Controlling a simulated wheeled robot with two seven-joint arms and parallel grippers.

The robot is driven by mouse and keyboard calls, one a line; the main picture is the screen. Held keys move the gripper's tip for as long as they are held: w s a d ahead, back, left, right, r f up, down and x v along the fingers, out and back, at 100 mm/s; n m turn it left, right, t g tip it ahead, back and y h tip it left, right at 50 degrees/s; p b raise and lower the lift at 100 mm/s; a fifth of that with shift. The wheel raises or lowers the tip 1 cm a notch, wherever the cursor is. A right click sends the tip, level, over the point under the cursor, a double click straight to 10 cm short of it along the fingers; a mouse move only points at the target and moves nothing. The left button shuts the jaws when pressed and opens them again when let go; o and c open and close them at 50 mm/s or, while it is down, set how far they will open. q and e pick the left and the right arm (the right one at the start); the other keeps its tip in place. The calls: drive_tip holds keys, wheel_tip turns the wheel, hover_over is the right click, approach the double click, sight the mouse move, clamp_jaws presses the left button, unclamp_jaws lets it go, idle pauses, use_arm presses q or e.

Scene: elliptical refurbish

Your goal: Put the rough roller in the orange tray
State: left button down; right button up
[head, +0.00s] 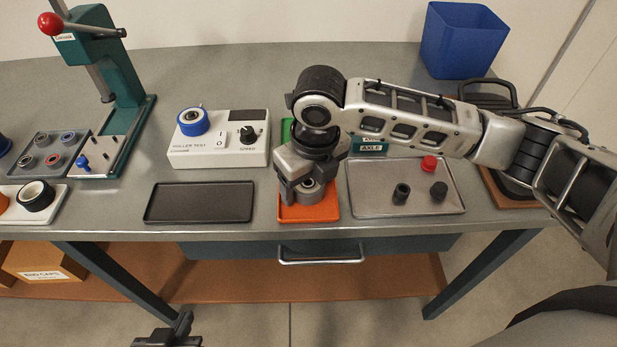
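The orange tray (309,213) lies at the front edge of the bench, in the middle. My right gripper (308,192) points down over this tray and hides its back part. A grey round piece with a hole in its top, which looks like a roller (312,187), sits between the fingers. I cannot tell whether the fingers grip it or whether it touches the tray. A blue roller (193,121) sits on the white roller test box (218,151). My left gripper (172,335) is low at the bottom edge, away from the bench; its fingers are unclear.
An empty dark tray (198,202) lies left of the orange one. A metal tray (376,175) at right holds two dark pieces and a red one. A green press (130,95) and a tray of rings (50,153) stand left. A blue bin (462,40) is at the back.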

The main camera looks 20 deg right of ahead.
sight(313, 189)
wheel_tip(313, 189, up, 12)
drive_tip(key=s, duration=0.1)
drive_tip(key=shift+s+d+r, duration=0.15)
drive_tip(key=shift+s+d, duration=0.05)
idle(0.4)
idle(0.4)
